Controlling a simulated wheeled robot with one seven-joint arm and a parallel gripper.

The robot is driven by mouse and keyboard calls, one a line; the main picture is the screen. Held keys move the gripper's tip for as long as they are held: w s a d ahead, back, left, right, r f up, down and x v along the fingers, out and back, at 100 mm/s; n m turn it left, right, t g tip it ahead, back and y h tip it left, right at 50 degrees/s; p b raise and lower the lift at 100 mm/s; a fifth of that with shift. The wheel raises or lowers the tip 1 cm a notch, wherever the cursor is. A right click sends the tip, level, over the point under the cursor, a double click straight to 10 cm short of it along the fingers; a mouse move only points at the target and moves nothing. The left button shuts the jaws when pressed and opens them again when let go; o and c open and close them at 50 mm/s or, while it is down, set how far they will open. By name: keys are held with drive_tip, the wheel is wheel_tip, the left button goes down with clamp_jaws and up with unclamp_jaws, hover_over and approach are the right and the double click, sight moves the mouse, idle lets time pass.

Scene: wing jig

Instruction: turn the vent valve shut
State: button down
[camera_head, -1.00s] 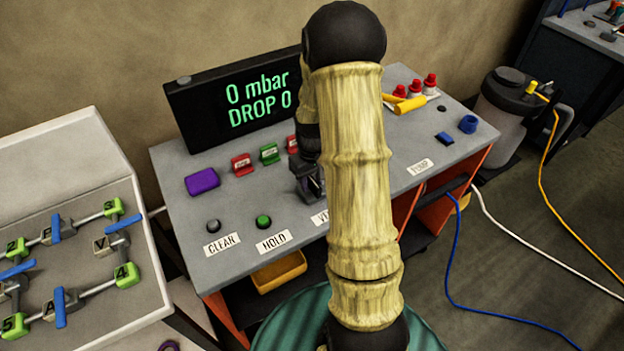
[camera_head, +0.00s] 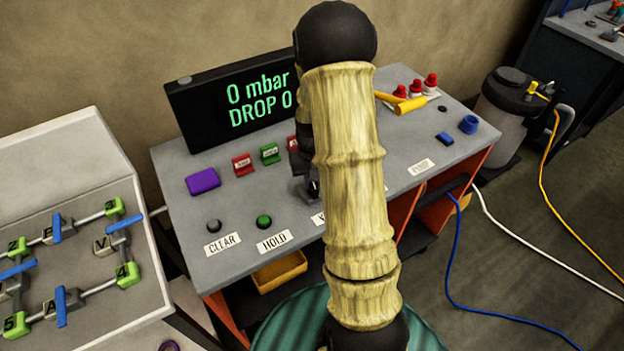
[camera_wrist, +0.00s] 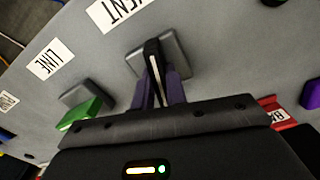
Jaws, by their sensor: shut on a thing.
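The vent valve (camera_wrist: 178,51) is a grey base with an upright black handle that has a pale stripe, beside the label VENT (camera_wrist: 120,10) in the wrist view. My gripper (camera_wrist: 160,88) has dark purple fingers shut on the handle, one on each side. The display (camera_head: 240,103) reads 0 mbar and DROP 0.
A green handle on a grey base (camera_wrist: 80,108) stands by the LINE label (camera_wrist: 50,60). On the bench top (camera_head: 190,238) are HOLD (camera_head: 264,221) and CLEAR (camera_head: 213,226) buttons, a purple block (camera_head: 202,181), and red (camera_head: 242,164) and green (camera_head: 270,153) tags.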

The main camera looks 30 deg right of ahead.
drive_tip(key=m, duration=0.3)
drive_tip(key=shift+w+r+m, duration=0.1)
drive_tip(key=shift+w+m, duration=0.05)
drive_tip(key=shift+m, duration=0.15)
drive_tip(key=m+p, duration=0.1)
drive_tip(key=m, duration=0.2)
drive_tip(key=shift+m, duration=0.3)
drive_tip(key=m+p, duration=0.2)
drive_tip(key=m, duration=0.2)
drive_tip(key=shift+r+m, duration=0.1)
drive_tip(key=shift+m, duration=0.2)
drive_tip(key=shift+m+p, duration=0.55)
drive_tip(key=shift+m, duration=0.95)
drive_tip(key=c, duration=1.5)
unclamp_jaws()
drive_tip(key=shift+d, duration=0.1)
drive_tip(key=shift+o, duration=0.3)
drive_tip(key=shift+f, duration=0.2)
